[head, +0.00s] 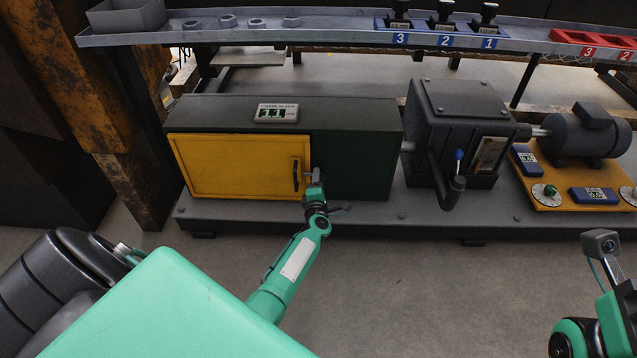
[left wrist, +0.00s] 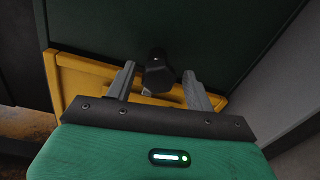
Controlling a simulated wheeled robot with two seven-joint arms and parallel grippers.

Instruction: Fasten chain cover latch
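The yellow chain cover (head: 230,168) is flush in the front of a dark green housing, with a black handle (head: 295,174) near its right edge. The small dark latch (head: 316,173) is just right of the handle, partly hidden by my left gripper (head: 314,190). In the left wrist view the latch's black knob (left wrist: 157,72) is between the two grey fingers of my left gripper (left wrist: 161,84). The fingers are apart, with a gap visible on each side of the knob. My right arm shows at the lower right, but its fingers are not visible.
A dark gearbox (head: 462,125) with a crank lever (head: 449,184) stands right of the housing. A motor (head: 585,133) is on a yellow base (head: 550,196). A shelf (head: 340,33) with nuts and numbered blue holders (head: 440,40) runs above. The floor in front is clear.

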